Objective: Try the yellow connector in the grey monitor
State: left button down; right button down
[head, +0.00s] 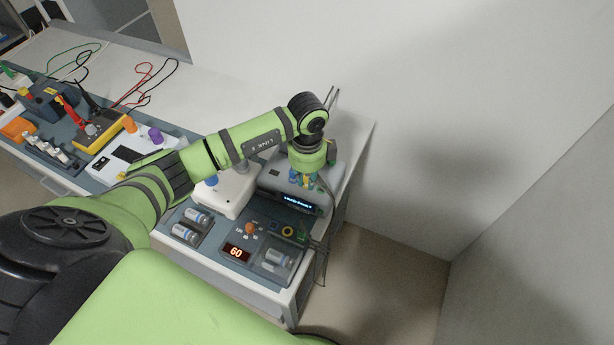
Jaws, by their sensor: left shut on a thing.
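The grey monitor (268,180) stands near the right end of the bench, with a lit blue-white display on its front. My left gripper (309,183) points down at the monitor's top right part, close to or touching it. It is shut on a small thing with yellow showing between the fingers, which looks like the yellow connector. The fingers and the wrist hide most of it, so I cannot tell whether it sits in a socket. My right gripper is out of view.
A white device (232,192) stands just left of the monitor. A yellow meter (103,132) and cables are further left. A wall rises behind the bench.

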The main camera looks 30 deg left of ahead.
pick_arm(q)
jog(key=c, duration=1.1)
grip_release()
jog(key=shift+c, duration=0.2)
jog(key=shift+r, duration=0.1)
notch_tip(320, 180, up, 12)
